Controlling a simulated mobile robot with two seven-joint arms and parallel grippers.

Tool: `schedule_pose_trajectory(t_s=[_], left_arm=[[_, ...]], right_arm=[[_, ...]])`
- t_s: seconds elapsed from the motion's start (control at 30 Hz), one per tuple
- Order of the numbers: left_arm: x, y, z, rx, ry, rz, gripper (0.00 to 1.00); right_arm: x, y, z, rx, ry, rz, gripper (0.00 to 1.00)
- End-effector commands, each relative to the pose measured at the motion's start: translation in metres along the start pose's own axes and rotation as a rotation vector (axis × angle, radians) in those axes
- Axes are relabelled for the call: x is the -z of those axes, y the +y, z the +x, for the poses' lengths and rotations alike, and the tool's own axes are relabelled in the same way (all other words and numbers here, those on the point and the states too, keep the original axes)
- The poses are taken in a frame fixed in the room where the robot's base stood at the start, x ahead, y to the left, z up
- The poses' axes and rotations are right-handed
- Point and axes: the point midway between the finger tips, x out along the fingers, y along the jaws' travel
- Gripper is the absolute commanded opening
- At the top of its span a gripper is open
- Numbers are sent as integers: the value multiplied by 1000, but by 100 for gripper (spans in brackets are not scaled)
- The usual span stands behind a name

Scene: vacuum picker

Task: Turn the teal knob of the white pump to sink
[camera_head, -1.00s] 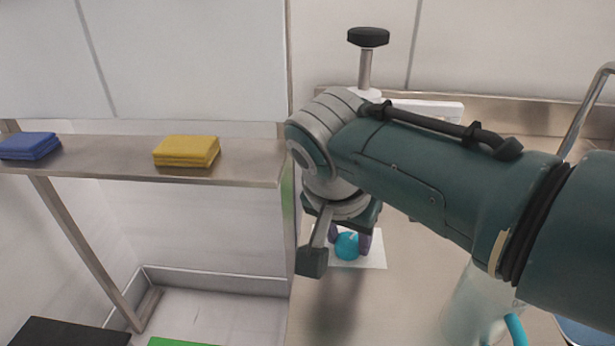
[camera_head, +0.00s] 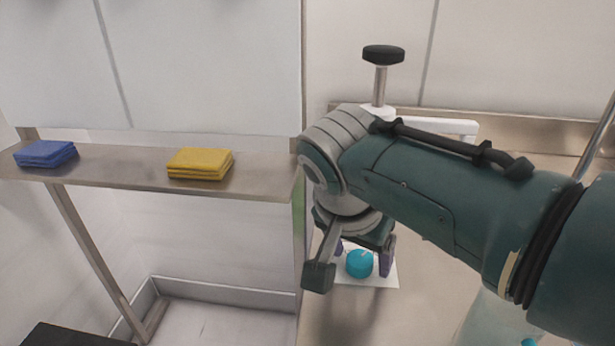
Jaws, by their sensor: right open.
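The teal knob (camera_head: 360,264) shows low in the middle of the head view, just below my right wrist. A pale mark shows on its top, but I cannot tell its exact direction. A white sheet or plate (camera_head: 384,279) lies under it. The white pump (camera_head: 446,126) is mostly hidden behind my right arm; its white top part and a post with a black cap (camera_head: 383,54) show above. My right gripper (camera_head: 362,256) points down, with its purple fingers open and apart on either side of the knob. My left gripper is not in view.
A metal shelf (camera_head: 120,171) at the left carries a blue folded cloth (camera_head: 46,154) and a yellow folded cloth (camera_head: 201,164). A pale clear container (camera_head: 492,318) stands at the lower right, partly under my arm. A metal counter (camera_head: 420,300) extends around the knob.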

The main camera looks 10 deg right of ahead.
Motion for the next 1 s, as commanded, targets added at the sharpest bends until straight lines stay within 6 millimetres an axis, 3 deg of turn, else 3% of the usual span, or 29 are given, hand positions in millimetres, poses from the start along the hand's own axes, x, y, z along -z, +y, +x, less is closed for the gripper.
schedule_pose_trajectory(t_s=[0.27,0.5,0.7,1.0], left_arm=[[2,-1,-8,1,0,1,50],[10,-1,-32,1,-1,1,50],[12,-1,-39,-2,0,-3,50],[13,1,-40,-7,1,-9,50]], right_arm=[[1,-1,-11,2,0,-1,76],[2,-1,-57,5,-1,1,76],[0,-1,-87,3,-1,0,76],[0,0,-100,0,0,0,76]])
